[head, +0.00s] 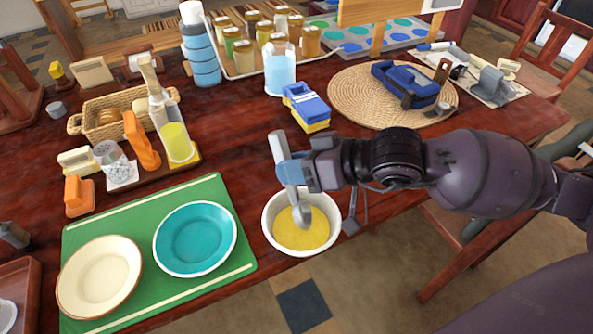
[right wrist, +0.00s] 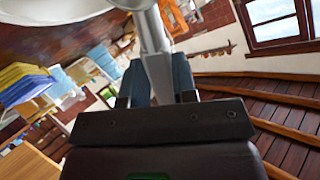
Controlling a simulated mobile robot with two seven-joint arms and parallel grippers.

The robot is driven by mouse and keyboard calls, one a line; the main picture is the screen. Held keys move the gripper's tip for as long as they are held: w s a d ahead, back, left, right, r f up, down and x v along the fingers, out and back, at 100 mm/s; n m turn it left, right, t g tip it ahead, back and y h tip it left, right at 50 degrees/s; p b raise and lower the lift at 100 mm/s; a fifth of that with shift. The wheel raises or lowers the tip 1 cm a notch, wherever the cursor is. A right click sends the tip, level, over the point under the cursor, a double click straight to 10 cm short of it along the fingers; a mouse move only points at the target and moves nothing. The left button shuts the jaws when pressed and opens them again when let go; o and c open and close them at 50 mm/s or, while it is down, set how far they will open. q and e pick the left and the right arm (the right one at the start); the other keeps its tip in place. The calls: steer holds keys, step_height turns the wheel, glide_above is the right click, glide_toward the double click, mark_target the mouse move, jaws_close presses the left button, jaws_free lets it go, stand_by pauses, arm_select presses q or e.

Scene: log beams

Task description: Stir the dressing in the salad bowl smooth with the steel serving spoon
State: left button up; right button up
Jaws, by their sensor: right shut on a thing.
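The white salad bowl (head: 267,222) stands on the dark red table near its front edge, with yellow dressing (head: 301,236) inside. My right gripper (head: 291,172) is above the bowl's back rim and is shut on the steel serving spoon (head: 279,147). The spoon is steeply upright, its handle end sticking up above the fingers and its head down in the bowl at the dressing. In the right wrist view the spoon's grey shaft (right wrist: 156,50) runs up between the blue fingers. My left gripper is not in view.
A green mat (head: 205,190) with a cream plate (head: 100,277) and a teal plate (head: 195,239) lies left of the bowl. A blue and yellow sponge stack (head: 306,107) sits behind the gripper. A round woven mat (head: 352,97) is at back right. The table edge is close in front.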

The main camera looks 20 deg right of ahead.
mark_target(281, 131)
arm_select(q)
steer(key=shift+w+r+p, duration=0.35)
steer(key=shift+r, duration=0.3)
arm_select(e)
steer(key=shift+w+r, duration=0.6)
steer(key=shift+r, duration=0.3)
steer(key=shift+w+r, duration=0.55)
steer(key=shift+r, duration=0.3)
steer(key=shift+w+r, duration=0.6)
steer(key=shift+r, duration=0.3)
